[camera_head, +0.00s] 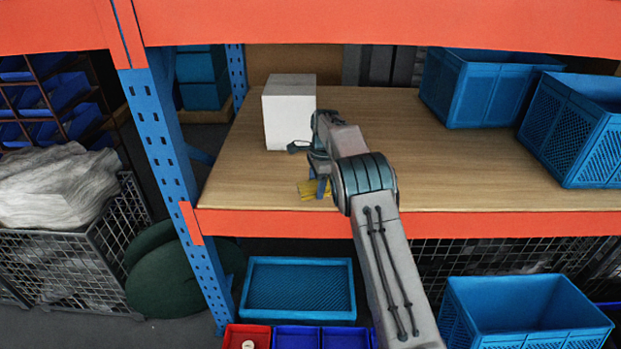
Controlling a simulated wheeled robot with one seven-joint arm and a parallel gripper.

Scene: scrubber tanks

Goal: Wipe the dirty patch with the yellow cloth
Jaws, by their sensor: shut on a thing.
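The yellow cloth (306,188) is at the front left part of the wooden shelf, close to its front edge. My gripper (321,187) is over the cloth and shut on it. My wrist and arm hide part of the cloth and the shelf around it. I cannot make out a dirty patch on the shelf surface; it may be hidden behind my arm or under the cloth.
A white box (285,115) stands on the shelf (420,180) just behind my gripper. Two blue crates, one at the back (480,90) and one at the right (575,135), stand there too. A blue upright (170,140) bounds the left. The shelf's middle is clear.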

